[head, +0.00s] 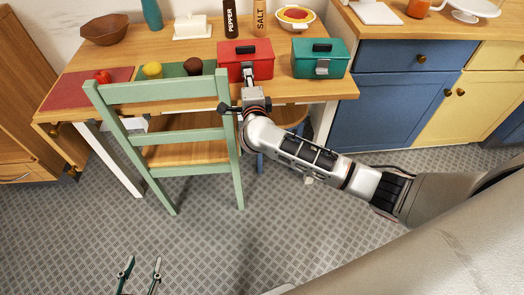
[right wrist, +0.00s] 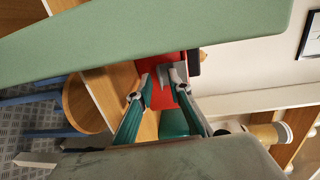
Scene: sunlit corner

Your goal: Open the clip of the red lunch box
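The red lunch box (head: 258,67) stands on the wooden table near its front edge, with a dark handle on its lid. Its grey clip (head: 249,73) is on the front face, partly hidden by my right gripper (head: 249,87) in the head view. The red box also shows in the right wrist view (right wrist: 148,66). There, my right gripper (right wrist: 163,88) has its fingers spread, with the grey clip close to the fingertips. I cannot tell whether they touch it. My left gripper (head: 142,264) is open and empty, low over the floor.
A teal lunch box (head: 307,62) stands right of the red one. A green chair (head: 160,92) stands before the table; its backrest (right wrist: 90,50) crosses the right wrist view. Salt (head: 259,15) and pepper (head: 230,17) shakers and a bowl (head: 295,21) stand behind.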

